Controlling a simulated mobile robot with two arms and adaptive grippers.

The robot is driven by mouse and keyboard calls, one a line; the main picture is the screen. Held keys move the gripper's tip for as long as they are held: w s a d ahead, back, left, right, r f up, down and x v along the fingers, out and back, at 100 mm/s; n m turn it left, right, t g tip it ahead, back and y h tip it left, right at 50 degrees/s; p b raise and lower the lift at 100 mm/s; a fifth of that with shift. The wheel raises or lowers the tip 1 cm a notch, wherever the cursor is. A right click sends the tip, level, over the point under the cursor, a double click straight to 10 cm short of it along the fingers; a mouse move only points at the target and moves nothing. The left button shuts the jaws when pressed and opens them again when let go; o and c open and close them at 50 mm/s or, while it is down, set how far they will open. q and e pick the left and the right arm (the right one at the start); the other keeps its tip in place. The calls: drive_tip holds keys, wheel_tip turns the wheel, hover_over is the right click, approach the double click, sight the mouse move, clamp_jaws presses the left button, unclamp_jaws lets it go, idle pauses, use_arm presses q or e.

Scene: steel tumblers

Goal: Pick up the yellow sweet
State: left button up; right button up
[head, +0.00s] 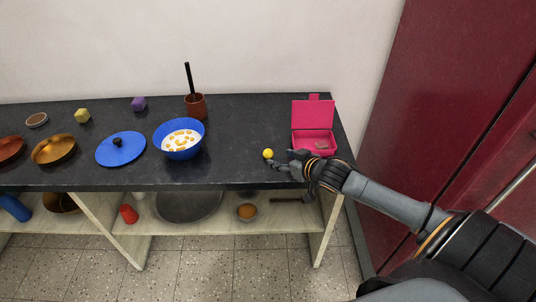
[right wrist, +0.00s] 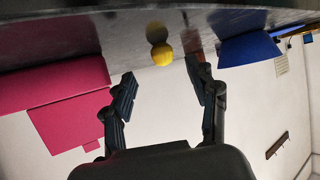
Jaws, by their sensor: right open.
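The yellow sweet (head: 268,154) is a small ball on the dark countertop, near its front edge, left of the pink box. My right gripper (head: 279,161) is open and empty at counter height, just right of the sweet in the head view. In the right wrist view, which is upside down, the sweet (right wrist: 163,55) lies ahead of the two spread fingertips (right wrist: 160,74), roughly centred between them and apart from both. A dim reflection or shadow of it shows on the counter. My left gripper is in neither view.
An open pink box (head: 313,141) stands close behind my right gripper. A blue bowl (head: 180,155) with pale contents is left of the sweet. The counter around the sweet is clear.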

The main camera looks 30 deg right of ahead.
sight(270, 154)
drive_tip(key=x, duration=0.5)
drive_tip(key=shift+w+a+r, duration=0.15)
drive_tip(key=shift+w+a, duration=0.05)
drive_tip(key=shift+w, duration=0.2)
drive_tip(key=shift+w+f, duration=0.3)
drive_tip(key=shift+w, duration=0.2)
drive_tip(key=c, duration=1)
